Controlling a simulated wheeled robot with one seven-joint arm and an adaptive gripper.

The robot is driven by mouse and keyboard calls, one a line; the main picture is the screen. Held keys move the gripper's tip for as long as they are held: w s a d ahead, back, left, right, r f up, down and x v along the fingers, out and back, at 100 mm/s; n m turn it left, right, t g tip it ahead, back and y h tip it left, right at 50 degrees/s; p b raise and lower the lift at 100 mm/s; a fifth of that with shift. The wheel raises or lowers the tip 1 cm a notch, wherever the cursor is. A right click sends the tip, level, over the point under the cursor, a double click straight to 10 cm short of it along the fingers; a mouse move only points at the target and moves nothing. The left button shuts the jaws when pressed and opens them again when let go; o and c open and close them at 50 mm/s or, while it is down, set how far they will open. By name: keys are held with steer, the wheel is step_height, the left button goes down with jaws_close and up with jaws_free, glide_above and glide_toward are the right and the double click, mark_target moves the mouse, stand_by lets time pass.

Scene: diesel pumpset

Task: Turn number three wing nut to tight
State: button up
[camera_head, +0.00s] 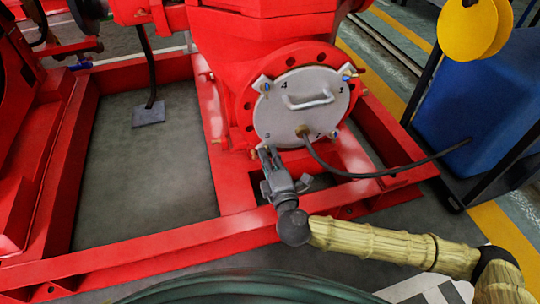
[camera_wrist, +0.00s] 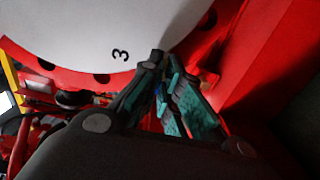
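The round light-grey cover plate (camera_head: 285,118) with a handle sits on the red housing. Number 4 marks its upper left. In the wrist view a "3" (camera_wrist: 120,54) shows on the plate (camera_wrist: 90,30), close to the fingertips. My gripper (camera_head: 268,150) is at the plate's lower-left edge, its fingers close together. In the wrist view my gripper (camera_wrist: 161,60) has its two fingers converging towards the tips. A small blue bit (camera_wrist: 158,89) shows between them, perhaps part of the number three wing nut. The fingers hide most of that wing nut, and whether they press on it is unclear.
A black hose (camera_head: 375,174) runs from the plate's lower edge to the blue tank (camera_head: 480,100) at right. The red base frame (camera_head: 150,245) crosses below the gripper. Other fasteners, one at the upper right (camera_head: 347,76), sit around the plate.

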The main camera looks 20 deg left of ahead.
steer(key=o, duration=0.4)
steer(key=shift+w+a+r, duration=0.1)
steer(key=shift+w, duration=0.1)
steer(key=shift+s, duration=0.1)
steer(key=v, duration=1.2)
stand_by(0.4)
